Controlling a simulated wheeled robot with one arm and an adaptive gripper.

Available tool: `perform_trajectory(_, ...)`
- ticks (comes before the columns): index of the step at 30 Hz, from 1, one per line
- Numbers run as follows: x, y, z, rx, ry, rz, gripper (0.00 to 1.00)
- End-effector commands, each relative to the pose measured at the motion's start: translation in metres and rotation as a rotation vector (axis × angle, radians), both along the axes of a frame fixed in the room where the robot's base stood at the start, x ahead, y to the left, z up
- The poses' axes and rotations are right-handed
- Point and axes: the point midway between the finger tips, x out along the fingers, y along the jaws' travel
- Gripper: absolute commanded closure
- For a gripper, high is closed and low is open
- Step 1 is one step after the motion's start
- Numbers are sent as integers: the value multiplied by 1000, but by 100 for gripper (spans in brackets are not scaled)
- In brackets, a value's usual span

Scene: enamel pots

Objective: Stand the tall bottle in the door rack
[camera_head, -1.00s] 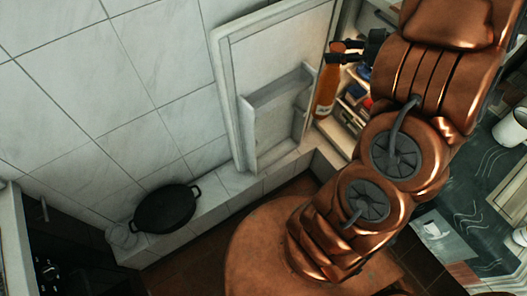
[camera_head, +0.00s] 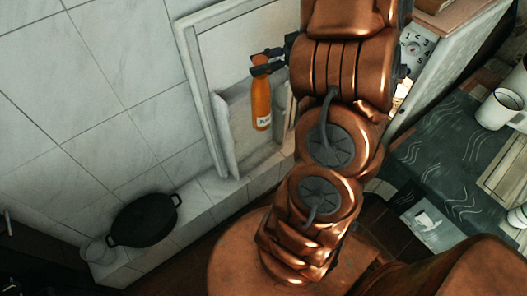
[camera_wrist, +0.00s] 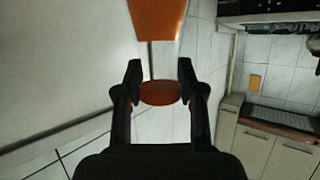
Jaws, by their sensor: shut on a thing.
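The tall bottle (camera_head: 261,106) is orange with a small pale label and a dark top, and hangs nearly upright in the head view. My gripper (camera_head: 267,66) is shut on its upper part. The door rack (camera_head: 234,118) is a pale bin on the inner side of the open white door. The bottle overlaps the rack in this view; I cannot tell whether they touch or whether its base is inside. In the wrist view, orange of the bottle (camera_wrist: 160,93) shows between the fingertips, with more orange at the top edge.
A black pot (camera_head: 146,219) stands on the tiled ledge at lower left, beside a clear glass (camera_head: 98,252). White mugs (camera_head: 499,109) stand on a dark patterned table (camera_head: 450,160) at right. My arm hides much of the middle. The tiled wall is bare at left.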

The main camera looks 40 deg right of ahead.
Motion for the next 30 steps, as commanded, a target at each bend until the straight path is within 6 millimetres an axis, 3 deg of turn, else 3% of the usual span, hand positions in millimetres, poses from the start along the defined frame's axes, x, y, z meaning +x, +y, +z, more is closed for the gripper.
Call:
perform_trajectory(1,0,1,-16,0,-3,7,100)
perform_trajectory(30,-13,10,-173,-1,-5,144,100)
